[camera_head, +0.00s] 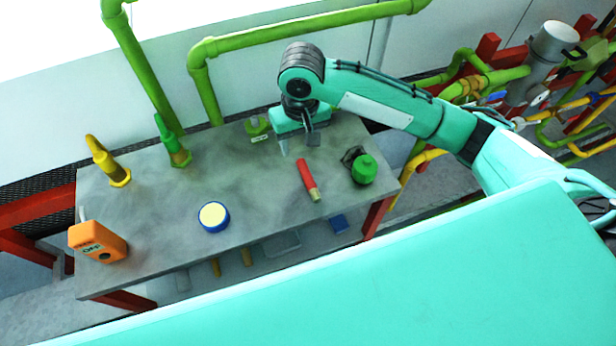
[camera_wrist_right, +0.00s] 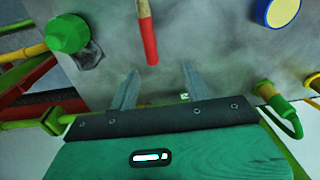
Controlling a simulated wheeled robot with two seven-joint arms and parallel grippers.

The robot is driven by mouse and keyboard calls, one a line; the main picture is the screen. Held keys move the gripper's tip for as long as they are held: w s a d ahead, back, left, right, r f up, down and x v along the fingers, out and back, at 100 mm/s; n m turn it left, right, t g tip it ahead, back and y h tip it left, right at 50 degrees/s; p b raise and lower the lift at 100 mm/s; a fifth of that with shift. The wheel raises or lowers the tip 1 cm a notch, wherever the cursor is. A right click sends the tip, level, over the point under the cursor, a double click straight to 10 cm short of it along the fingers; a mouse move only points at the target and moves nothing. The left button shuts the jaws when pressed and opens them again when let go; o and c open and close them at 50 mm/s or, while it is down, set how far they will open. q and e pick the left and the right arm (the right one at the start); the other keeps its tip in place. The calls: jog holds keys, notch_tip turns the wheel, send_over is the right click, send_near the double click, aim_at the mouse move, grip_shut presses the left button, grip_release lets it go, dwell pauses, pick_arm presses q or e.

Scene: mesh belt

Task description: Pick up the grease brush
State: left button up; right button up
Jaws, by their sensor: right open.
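The grease brush (camera_head: 306,176) lies on the grey table (camera_head: 240,178), with a red handle and a tan-olive end. Its red end points toward my right gripper (camera_head: 299,143), and its tan end points toward the table's near edge. My right gripper is open and empty, at the far side of the table just beyond the red end. In the right wrist view the brush (camera_wrist_right: 149,38) is ahead of the open fingers (camera_wrist_right: 160,76), apart from them, its red end nearest and its tan end partly cut off at the top. My left gripper is not in view.
A green-capped object (camera_head: 364,169) stands right of the brush. A blue tin with a yellow top (camera_head: 213,216) and an orange box (camera_head: 98,242) are to the left. Yellow (camera_head: 108,162) and green (camera_head: 172,143) fittings stand along the back left. Green pipes (camera_head: 150,75) rise behind the table.

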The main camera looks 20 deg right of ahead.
jog(key=d, duration=0.1)
jog(key=p, duration=0.1)
send_over(305, 171)
jog(key=shift+m, duration=0.3)
notch_tip(305, 171, down, 7)
jog(key=shift+a+f, duration=0.1)
jog(key=shift+f, duration=0.1)
jog(key=f, duration=0.2)
jog(key=f+p, duration=0.1)
jog(key=f, duration=0.1)
jog(key=shift+d+f+p, duration=0.2)
jog(key=shift+f+p, duration=0.1)
jog(key=shift+f, duration=0.4)
grip_shut()
